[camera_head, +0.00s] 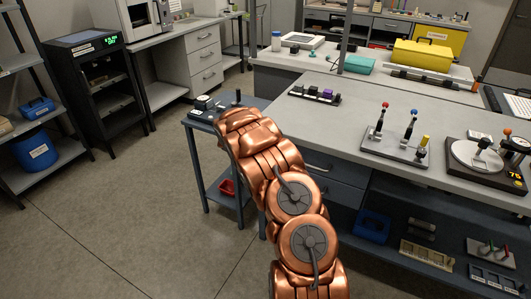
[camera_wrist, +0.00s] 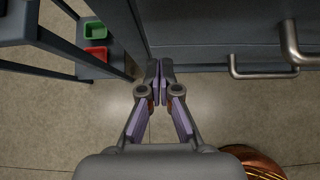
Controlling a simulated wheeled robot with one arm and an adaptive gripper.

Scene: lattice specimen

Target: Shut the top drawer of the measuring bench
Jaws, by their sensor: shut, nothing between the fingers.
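The measuring bench (camera_head: 353,118) has a grey top and a dark drawer block below its left end. The top drawer (camera_head: 340,168) shows a bar handle; my arm covers part of its front. I cannot tell how far it stands out. In the wrist view, the dark drawer front (camera_wrist: 215,28) lies to the right of my gripper, with two metal handles at different heights. My gripper (camera_wrist: 158,66) is shut and empty, fingertips together near the left end of that front. I cannot tell whether they touch it. In the head view my gripper is hidden behind my arm.
A small side table (camera_head: 205,126) stands left of the bench, close to my gripper; red (camera_wrist: 95,55) and green (camera_wrist: 95,29) bins sit on its lower shelf. A lever stand (camera_head: 395,149) and a turntable device (camera_head: 487,162) stand on the bench. Floor (camera_head: 110,230) is clear at left.

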